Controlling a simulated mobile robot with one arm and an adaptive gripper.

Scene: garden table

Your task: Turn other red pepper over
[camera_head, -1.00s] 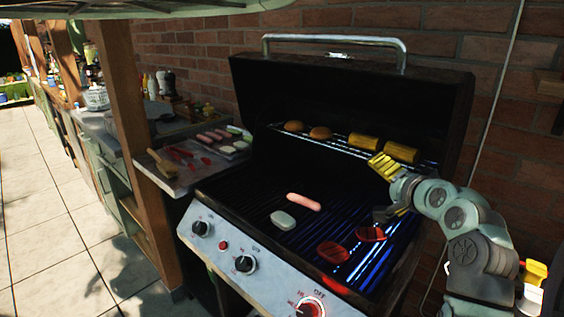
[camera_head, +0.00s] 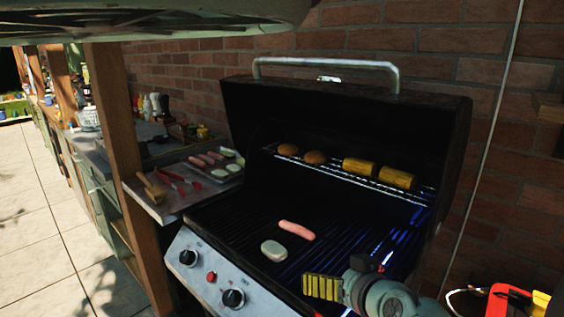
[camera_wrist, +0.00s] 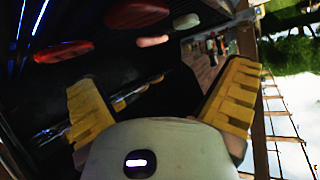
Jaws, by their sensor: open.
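Two red pepper pieces show in the wrist view: one red pepper (camera_wrist: 137,13) at the top edge and the other red pepper (camera_wrist: 62,50) lower left. Both lie on the dark grill grate. In the head view my arm hides most of that area, and only small bits of red show beside it. My gripper (camera_wrist: 160,90) is open, its yellow fingers wide apart with nothing between them. In the head view my gripper (camera_head: 322,287) is over the front right of the grill. The peppers are apart from the fingers.
A sausage (camera_head: 297,230) and a pale slice (camera_head: 274,250) lie on the grate to the left. Two buns (camera_head: 315,157) and two corn pieces (camera_head: 359,167) sit on the upper rack. The open lid (camera_head: 345,112) stands behind. A side shelf (camera_head: 160,208) holds a tray and red tongs.

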